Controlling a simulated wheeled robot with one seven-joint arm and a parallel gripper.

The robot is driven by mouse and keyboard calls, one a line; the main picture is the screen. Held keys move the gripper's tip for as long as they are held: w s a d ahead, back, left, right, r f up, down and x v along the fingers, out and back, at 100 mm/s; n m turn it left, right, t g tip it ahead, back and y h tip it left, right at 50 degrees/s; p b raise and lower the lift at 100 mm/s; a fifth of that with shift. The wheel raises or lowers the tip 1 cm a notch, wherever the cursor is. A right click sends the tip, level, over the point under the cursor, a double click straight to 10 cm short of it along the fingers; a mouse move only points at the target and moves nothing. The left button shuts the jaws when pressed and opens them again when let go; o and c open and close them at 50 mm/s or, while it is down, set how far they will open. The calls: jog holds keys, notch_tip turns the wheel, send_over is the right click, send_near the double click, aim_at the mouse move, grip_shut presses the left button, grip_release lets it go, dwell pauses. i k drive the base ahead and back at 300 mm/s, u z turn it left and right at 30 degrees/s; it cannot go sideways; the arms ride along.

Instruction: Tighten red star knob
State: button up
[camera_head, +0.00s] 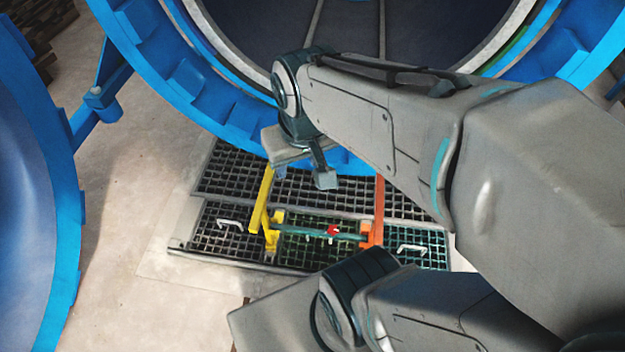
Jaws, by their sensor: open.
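The red star knob (333,230) is a small red spot on a teal horizontal bar (300,233), between a yellow bracket (263,205) and an orange post (377,212). My gripper (305,168) hangs at the end of the arm, above and slightly left of the knob in the picture. Its jaws are apart and empty, and it does not touch the knob. The knob's fine shape is too small to make out. My arm covers much of the right side.
The blue autoclave ring (190,85) fills the top, with its dark opening behind the arm. A blue door (28,200) stands at left. Dark floor grating (225,175) with white handles (237,224) lies below. Bare concrete (135,170) is free at left.

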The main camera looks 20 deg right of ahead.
aim_at(333, 229)
jog(key=u, duration=2)
jog(key=k, duration=0.7)
jog(key=z, duration=1.15)
